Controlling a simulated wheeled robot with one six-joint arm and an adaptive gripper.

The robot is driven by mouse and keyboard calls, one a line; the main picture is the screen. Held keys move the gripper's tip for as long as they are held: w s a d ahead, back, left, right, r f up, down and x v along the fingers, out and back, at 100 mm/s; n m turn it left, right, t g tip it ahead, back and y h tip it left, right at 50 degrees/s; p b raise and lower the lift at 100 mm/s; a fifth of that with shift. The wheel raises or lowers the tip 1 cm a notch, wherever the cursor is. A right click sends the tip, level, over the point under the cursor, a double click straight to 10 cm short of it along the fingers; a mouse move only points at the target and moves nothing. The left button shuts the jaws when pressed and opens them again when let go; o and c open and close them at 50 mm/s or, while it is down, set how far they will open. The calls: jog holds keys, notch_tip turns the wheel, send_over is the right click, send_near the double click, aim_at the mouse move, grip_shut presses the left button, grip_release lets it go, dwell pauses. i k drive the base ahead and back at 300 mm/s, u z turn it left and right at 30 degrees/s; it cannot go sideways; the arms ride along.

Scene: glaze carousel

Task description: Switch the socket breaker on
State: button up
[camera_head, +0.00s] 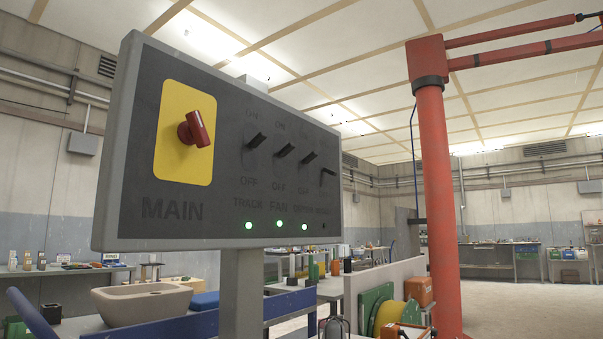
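A dark grey switch panel (225,195) on a grey post faces me at an angle. A red rotary knob (195,130) sits on a yellow plate above the word MAIN. To its right are several black levers in a row: the TRACK lever (256,141), the FAN lever (285,151), a third lever (309,159) and a fourth at the far right (328,172). The first three have lit green lamps below. The fourth lever sits differently from the others, and its lamp (323,226) is dark. The labels under the last two are too small to read surely. My gripper is not in view.
A red post (437,200) with red arms at its top stands right of the panel. A beige basin (142,302) and blue rails lie below left. A green and yellow reel (388,314) is at the lower middle. Open floor (520,299) shows at right.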

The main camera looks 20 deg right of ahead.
aim_at(325, 170)
jog(key=k, duration=1)
jog(key=z, duration=1.3)
jog(key=i, duration=1.2)
jog(key=u, duration=1.75)
